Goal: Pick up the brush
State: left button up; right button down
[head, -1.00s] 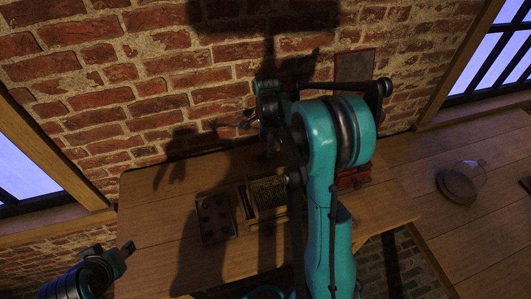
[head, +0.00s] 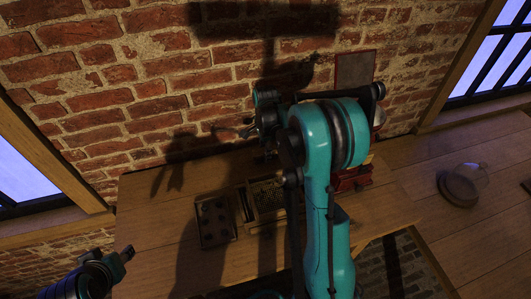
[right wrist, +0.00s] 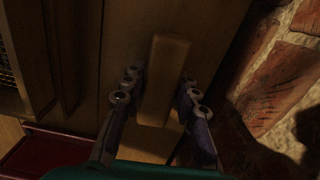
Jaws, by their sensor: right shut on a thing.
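The brush (right wrist: 166,70) shows in the right wrist view as a plain, narrow wooden block; its bristles are not visible. My right gripper (right wrist: 159,94) has one finger on each side of the block and is shut on it. In the head view, my teal right arm covers most of this gripper near the wall at the back of the table, and I cannot make out the brush there. My left gripper (head: 127,253) is at the lower left, away from the brush; its jaw opening is unclear.
A wooden table (head: 150,235) stands against the brick wall. On it are a dark tray (head: 215,238) with round shapes, a wooden box with mesh (head: 266,197) and a red object (head: 355,180). The table's left part is clear.

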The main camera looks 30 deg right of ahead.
notch_tip(320, 180, up, 5)
jog(key=shift+s+d+f+p, duration=0.1)
jog(key=shift+s+f+p, duration=0.05)
jog(key=shift+p, duration=0.65)
jog(key=s+d+r+p, duration=0.2)
jog(key=s+d+r, duration=0.4)
jog(key=s, duration=0.3)
jog(key=shift+s+d+r, duration=0.15)
jog(key=shift+d, duration=0.15)
